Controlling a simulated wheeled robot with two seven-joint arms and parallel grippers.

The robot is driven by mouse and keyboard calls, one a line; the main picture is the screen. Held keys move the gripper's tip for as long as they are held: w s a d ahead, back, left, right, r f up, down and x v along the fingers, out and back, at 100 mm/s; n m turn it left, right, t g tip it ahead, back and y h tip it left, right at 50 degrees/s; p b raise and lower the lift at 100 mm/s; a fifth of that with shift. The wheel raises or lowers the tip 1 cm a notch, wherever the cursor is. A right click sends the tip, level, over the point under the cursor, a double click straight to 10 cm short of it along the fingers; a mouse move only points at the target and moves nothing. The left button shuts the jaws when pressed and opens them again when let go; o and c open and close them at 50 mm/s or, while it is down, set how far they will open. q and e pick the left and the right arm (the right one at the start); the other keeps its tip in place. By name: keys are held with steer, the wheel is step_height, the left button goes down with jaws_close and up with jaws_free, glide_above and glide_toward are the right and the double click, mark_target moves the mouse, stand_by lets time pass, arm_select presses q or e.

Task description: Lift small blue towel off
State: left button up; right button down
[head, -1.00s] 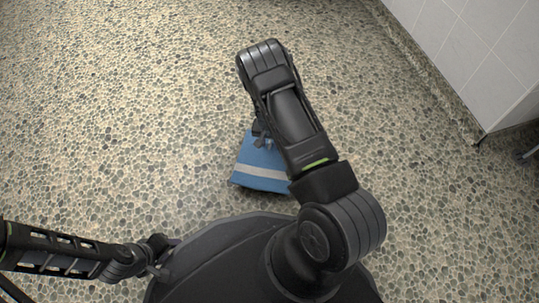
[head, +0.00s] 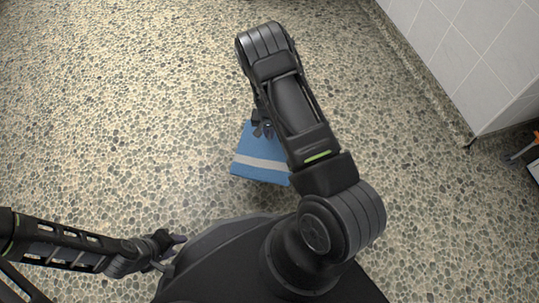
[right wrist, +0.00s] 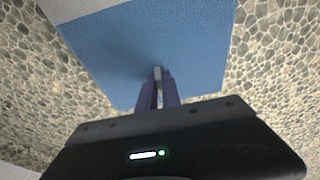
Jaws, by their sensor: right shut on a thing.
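The small blue towel (head: 262,167) with a pale stripe shows in the head view, below my right forearm, which hides part of it. My right gripper (head: 262,130) is at the towel's upper edge. In the right wrist view the blue towel (right wrist: 150,50) spreads in front of the fingers, and my right gripper (right wrist: 158,85) is shut on it at the near edge. Part of the pale stripe is at the top left there. My left gripper (head: 170,252) is at the lower left beside my base, away from the towel; its jaw gap is too small to read.
The pebbled floor (head: 120,120) is clear around the towel on the left and above. A white tiled wall (head: 470,60) runs along the right. An orange and black object (head: 527,153) shows at the right edge, beyond the wall's corner.

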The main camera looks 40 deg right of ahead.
steer(key=shift+r, duration=0.3)
